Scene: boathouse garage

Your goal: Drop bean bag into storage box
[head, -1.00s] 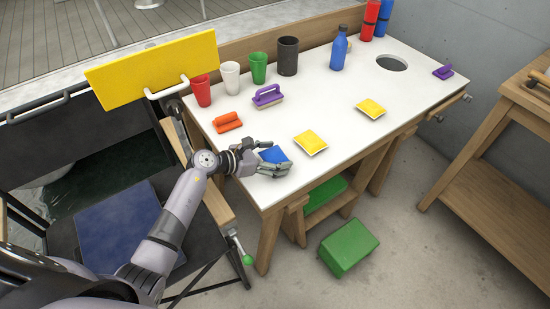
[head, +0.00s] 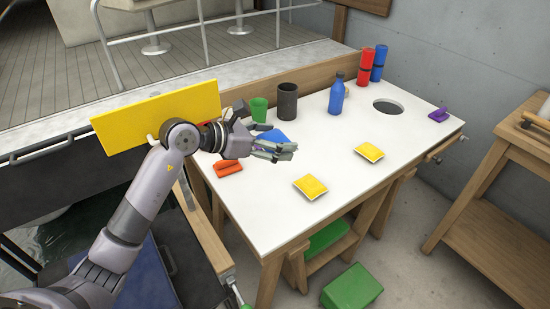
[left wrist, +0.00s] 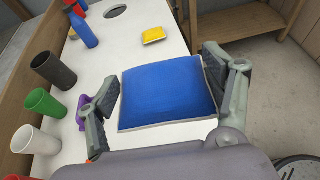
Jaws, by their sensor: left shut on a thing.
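My left gripper (head: 270,143) is shut on a blue bean bag (head: 274,138) and holds it up above the white table. In the left wrist view the blue bean bag (left wrist: 168,92) lies between the two fingers of the gripper (left wrist: 165,95). Two yellow bean bags (head: 310,187) (head: 369,152) lie on the table top. A green box-like block (head: 352,288) is on the floor below the table; I cannot tell whether it is the storage box. My right gripper is not in view.
The white table (head: 260,220) has a round hole (head: 388,107). On it stand a green cup (head: 259,109), a dark cup (head: 289,102) and a blue bottle (head: 337,94). A purple-handled brush (head: 439,115) and an orange brush (head: 228,167) lie there. A yellow panel (head: 120,125) stands left.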

